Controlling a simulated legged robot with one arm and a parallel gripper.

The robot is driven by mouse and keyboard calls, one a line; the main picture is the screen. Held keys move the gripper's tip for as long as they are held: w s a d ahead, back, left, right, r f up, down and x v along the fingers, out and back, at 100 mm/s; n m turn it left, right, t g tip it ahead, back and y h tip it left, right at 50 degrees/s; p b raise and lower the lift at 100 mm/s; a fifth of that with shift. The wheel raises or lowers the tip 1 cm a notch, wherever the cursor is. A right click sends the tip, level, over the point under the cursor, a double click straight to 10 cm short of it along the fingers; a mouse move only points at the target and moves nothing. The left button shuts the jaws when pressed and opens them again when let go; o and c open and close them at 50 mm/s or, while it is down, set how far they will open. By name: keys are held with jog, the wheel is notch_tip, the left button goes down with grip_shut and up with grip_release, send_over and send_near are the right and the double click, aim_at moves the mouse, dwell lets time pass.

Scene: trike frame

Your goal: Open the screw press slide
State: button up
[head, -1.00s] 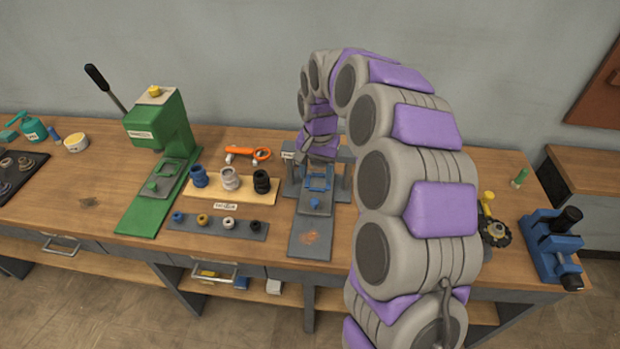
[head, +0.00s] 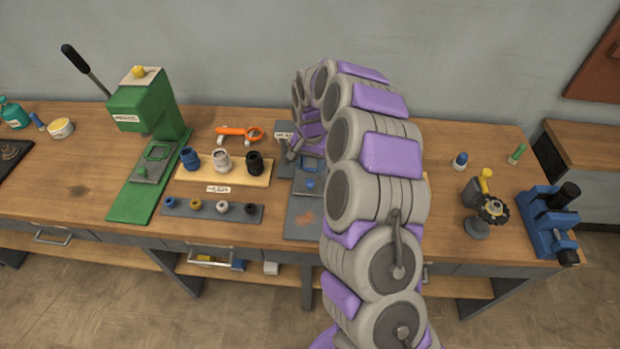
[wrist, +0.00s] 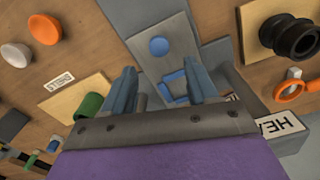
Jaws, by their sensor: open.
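A grey press with a plate (head: 302,222) stands on the bench, partly hidden behind my arm. It bears a small square blue frame (head: 312,163) and a blue knob (head: 310,184). In the wrist view the knob (wrist: 158,46) shows as a round blue disc on a grey plate, and the blue frame (wrist: 174,84) lies nearer to my gripper. My gripper (wrist: 157,78) is open and empty, its two blue-grey fingers apart over the press. In the head view my gripper (head: 293,152) is over the press's back left. I cannot tell whether it touches anything.
Left of the press are a wooden stand (head: 240,172) with dark and light cylinders, a strip (head: 236,212) of small parts and a green press (head: 145,105). An orange tool (head: 240,134) lies behind the stand. A blue vise (head: 549,225) is far right.

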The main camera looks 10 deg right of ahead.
aim_at(310, 180)
notch_tip(310, 180, down, 6)
jog(key=shift+f+b, duration=0.25)
jog(key=shift+b, duration=0.1)
jog(key=shift+c, duration=0.4)
grip_shut()
